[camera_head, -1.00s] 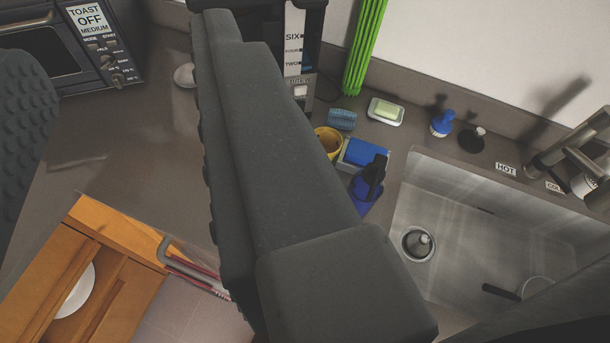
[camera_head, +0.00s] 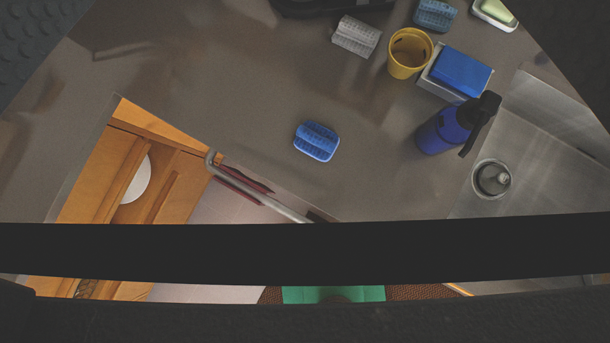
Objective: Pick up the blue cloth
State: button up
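No thing in view is plainly a loose blue cloth. A flat blue block (camera_head: 462,72), perhaps a folded cloth or a sponge, sits in a pale tray on the counter at the upper right. A small ribbed blue piece with a pale rim (camera_head: 317,141) lies alone on the counter near the middle. Another ribbed blue piece (camera_head: 435,14) lies at the top edge. My gripper (camera_head: 303,45) shows as two dark textured fingers, at the upper left and upper right corners, wide apart. It is open, with nothing seen between the pads.
A yellow cup (camera_head: 409,53) and a grey ribbed piece (camera_head: 356,36) stand left of the tray. A blue spray bottle (camera_head: 440,130) stands by the sink (camera_head: 535,125). An open wooden drawer (camera_head: 120,175) and a bar with dark red cloth (camera_head: 243,180) lie lower left.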

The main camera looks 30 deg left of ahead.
jog(key=w+f+m+g+p, duration=0.1)
jog(key=w+f+g+p, duration=0.15)
jog(key=f, duration=0.55)
jog(key=w+f+m+g+p, duration=0.1)
jog(key=w+f+m+g, duration=0.2)
jog(key=f, duration=0.4)
jog(key=f+g+p, duration=0.1)
jog(key=f+g, duration=0.1)
jog(key=f, duration=0.6)
jog(key=f+m+g+p, duration=0.1)
jog(key=f+p, duration=0.1)
jog(key=f, duration=0.7)
jog(key=f+g+p, duration=0.1)
jog(key=f+g, duration=0.1)
jog(key=f, duration=0.6)
jog(key=shift+w+a+f+g+p, duration=0.3)
jog(key=shift+a+f+g+p, duration=0.05)
jog(key=shift+w+d+f+p, duration=0.1)
jog(key=shift+w+f+p, duration=0.1)
jog(key=shift+f, duration=0.75)
jog(key=shift+w+d+f+p, duration=0.15)
jog(key=shift+f+p, duration=0.1)
jog(key=shift+f, duration=0.65)
jog(key=shift+w+d+f+p, duration=0.1)
jog(key=shift+w+f+p, duration=0.1)
jog(key=shift+f, duration=0.75)
jog(key=shift+a, duration=0.1)
jog(key=c, duration=1.1)
